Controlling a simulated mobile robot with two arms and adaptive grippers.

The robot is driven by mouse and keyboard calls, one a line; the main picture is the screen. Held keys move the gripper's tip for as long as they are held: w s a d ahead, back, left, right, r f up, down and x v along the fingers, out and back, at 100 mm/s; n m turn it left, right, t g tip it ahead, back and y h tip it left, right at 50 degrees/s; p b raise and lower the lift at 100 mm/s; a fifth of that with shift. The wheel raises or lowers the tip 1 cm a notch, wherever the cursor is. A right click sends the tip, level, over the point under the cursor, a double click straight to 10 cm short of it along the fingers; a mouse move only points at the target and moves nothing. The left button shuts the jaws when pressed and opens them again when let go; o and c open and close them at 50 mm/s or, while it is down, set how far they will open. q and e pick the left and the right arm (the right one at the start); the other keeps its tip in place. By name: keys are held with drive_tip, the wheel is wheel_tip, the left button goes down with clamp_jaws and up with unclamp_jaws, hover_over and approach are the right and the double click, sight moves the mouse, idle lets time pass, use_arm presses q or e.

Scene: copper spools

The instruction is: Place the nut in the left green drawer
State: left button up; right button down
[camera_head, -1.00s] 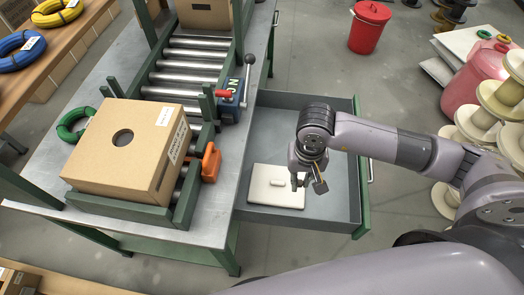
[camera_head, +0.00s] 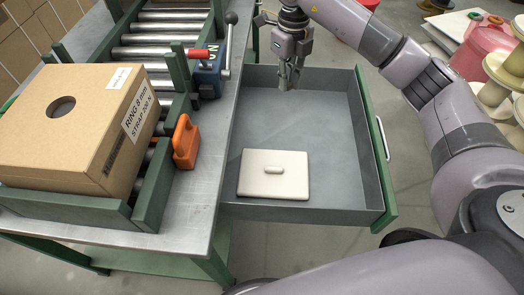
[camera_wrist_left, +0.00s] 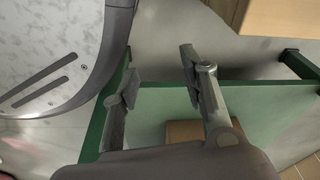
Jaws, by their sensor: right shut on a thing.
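The open drawer (camera_head: 330,130) is a grey tray with a green front, pulled out to the right of the workbench. My right gripper (camera_head: 289,84) is over the drawer's far end, pointing down. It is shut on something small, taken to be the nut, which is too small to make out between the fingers. My left gripper (camera_wrist_left: 158,68) shows only in the left wrist view. Its fingers are apart with nothing between them, near a green frame.
A cream plate with a small raised grip (camera_head: 274,181) lies in the drawer's near part. The drawer floor around it is bare. A cardboard box (camera_head: 75,125) rests on the roller conveyor, beside an orange tool (camera_head: 186,145). Spools (camera_head: 505,65) stand at the far right.

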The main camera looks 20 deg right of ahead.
drive_tip(key=w+m+b, duration=0.2)
drive_tip(key=m, duration=0.2)
drive_tip(key=m+b, duration=0.3)
drive_tip(key=b, duration=0.1)
hover_over(282, 128)
wheel_tip(282, 128, down, 14)
drive_tip(key=shift+d+r, duration=0.1)
drive_tip(key=shift+r, duration=0.15)
wheel_tip(282, 128, down, 5)
drive_tip(key=shift+r, duration=0.2)
drive_tip(key=shift+f, duration=0.15)
use_arm(q)
drive_tip(key=w+r, duration=0.6)
drive_tip(key=shift+w+d+r+t, duration=0.3)
drive_tip(key=shift+d+r+t, duration=0.05)
drive_tip(key=shift+d+t, duration=0.1)
use_arm(e)
drive_tip(key=c, duration=2)
unclamp_jaws()
drive_tip(key=shift+c, duration=0.2)
use_arm(q)
drive_tip(key=shift+r, duration=0.1)
use_arm(e)
drive_tip(key=o, duration=0.5)
